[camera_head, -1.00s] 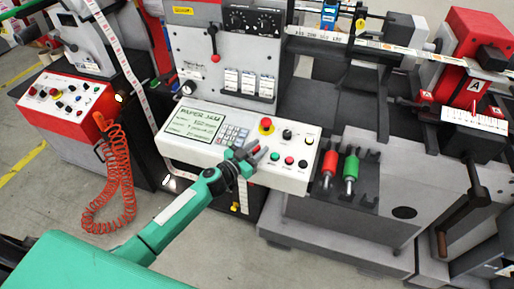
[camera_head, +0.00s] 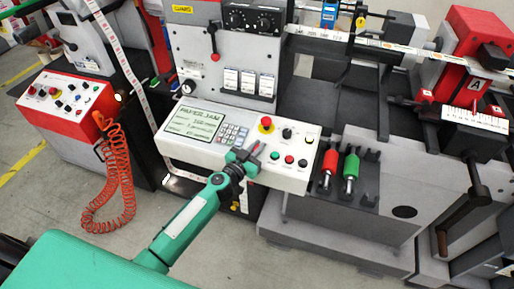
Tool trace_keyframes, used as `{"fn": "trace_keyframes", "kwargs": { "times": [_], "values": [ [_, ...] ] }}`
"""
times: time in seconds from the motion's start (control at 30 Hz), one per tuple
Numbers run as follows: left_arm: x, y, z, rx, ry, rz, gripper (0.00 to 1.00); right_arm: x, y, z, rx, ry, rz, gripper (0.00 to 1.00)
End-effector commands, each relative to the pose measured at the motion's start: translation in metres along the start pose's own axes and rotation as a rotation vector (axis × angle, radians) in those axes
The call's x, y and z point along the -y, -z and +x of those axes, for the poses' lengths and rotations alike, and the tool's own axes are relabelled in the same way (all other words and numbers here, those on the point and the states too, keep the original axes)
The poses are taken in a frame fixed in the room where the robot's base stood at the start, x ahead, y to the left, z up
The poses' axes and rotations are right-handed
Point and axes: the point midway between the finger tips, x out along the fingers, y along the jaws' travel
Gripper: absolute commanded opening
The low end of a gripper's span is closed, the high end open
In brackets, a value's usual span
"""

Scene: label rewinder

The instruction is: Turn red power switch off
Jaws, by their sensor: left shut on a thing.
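The control panel (camera_head: 180,146) is a white sloped box with a screen, keypad and buttons. A small red switch (camera_head: 255,147) shows at the fingertips of my left gripper (camera_head: 249,154), among the panel's controls. My left gripper is shut on it, and the fingers hide most of the switch and its exact position. A red mushroom button with a yellow collar (camera_head: 266,124) stands just above the gripper, apart from it. My right gripper is not in view.
Black, red and green buttons (camera_head: 289,160) sit close right of the gripper. Red and green handled tools (camera_head: 350,166) stand in a dark holder farther right. A coiled orange hose (camera_head: 125,180) hangs at left.

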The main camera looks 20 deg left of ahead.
Motion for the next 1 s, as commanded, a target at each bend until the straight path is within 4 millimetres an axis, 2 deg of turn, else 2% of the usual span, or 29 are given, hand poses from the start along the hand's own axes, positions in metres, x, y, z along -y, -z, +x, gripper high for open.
{"fn": "trace_keyframes", "kwargs": {
  "times": [0.37, 0.7, 1.0],
  "values": [
    [-0.001, 0.004, 0.0, 0.001, 0.218, -0.032, 0.0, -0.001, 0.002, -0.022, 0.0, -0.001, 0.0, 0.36],
    [-0.001, 0.005, 0.0, 0.004, 0.47, -0.07, 0.0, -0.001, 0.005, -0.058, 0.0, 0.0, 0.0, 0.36],
    [0.0, 0.002, 0.0, 0.002, 0.639, -0.091, 0.0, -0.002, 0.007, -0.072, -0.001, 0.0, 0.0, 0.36]
  ]
}}
